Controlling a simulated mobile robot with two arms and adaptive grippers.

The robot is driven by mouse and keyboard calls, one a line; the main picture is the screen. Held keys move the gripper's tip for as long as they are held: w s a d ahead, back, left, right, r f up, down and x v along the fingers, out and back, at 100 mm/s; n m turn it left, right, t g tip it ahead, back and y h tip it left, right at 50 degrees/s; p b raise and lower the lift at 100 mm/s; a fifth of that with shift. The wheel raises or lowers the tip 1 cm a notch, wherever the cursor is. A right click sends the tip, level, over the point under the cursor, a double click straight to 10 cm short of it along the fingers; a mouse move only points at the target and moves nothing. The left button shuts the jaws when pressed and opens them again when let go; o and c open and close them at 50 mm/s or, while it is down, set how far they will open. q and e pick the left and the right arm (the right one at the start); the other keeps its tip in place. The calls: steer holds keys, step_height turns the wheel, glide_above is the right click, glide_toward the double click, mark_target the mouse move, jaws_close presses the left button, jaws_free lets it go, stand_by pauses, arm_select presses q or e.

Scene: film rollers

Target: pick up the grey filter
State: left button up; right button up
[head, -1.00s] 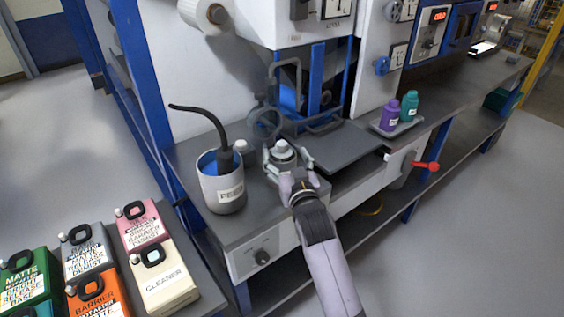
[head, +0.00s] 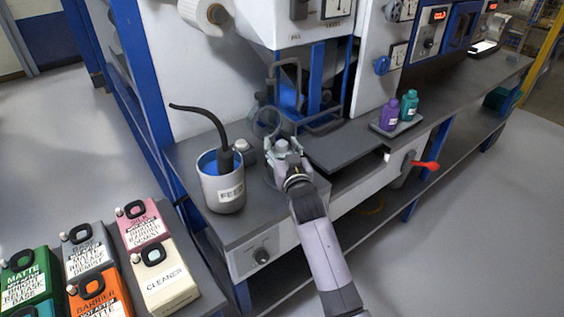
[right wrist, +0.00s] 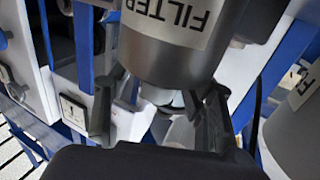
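The grey filter (head: 282,144) is a small grey canister with a pale top. It is at the counter's left part, to the right of the feed cup. In the right wrist view the filter (right wrist: 172,58) is large, and its FILTER label reads upside down. My right gripper (head: 283,150) has its fingers on opposite sides of the filter, close against it. In the right wrist view the fingers (right wrist: 160,105) flank its near end. I cannot tell whether its base touches the counter. My left gripper does not show.
A feed cup (head: 222,186) with a black hose and a small white-capped container (head: 242,152) stand left of the filter. A dark plate (head: 345,147) lies right. Purple (head: 389,115) and teal (head: 410,105) bottles stand on a tray. Several labelled jugs (head: 163,277) stand lower left.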

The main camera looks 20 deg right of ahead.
jaws_close()
stand_by(0.4)
steer(key=shift+r, duration=0.2)
